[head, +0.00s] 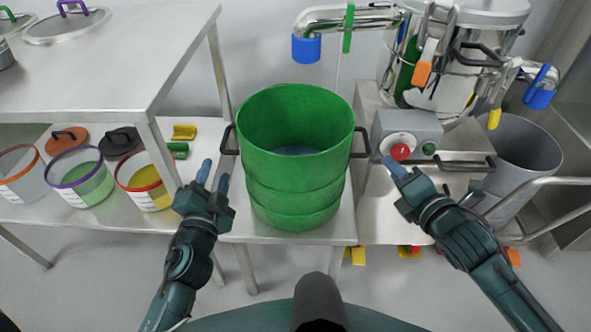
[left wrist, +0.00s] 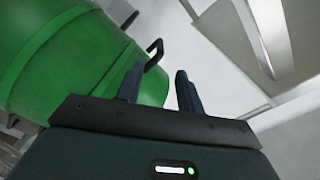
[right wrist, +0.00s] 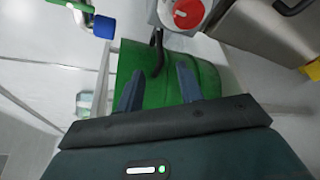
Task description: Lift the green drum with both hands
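The open green drum (head: 296,180) stands upright on a low metal stand, with a dark handle on each side. Its left handle (head: 229,139) shows in the left wrist view (left wrist: 154,50) ahead of my left fingers. Its right handle (head: 361,142) shows in the right wrist view (right wrist: 156,52) ahead of my right fingers. My left gripper (head: 213,175) is open and empty, below and left of the left handle. My right gripper (head: 395,173) is open and empty, below and right of the right handle. Neither gripper appears to touch the drum.
A metal table (head: 110,50) with a lower shelf of coloured-rim containers (head: 82,177) stands at the left. A machine with a red button (head: 400,151) stands close to the right of the drum. A grey bin (head: 515,160) is further right.

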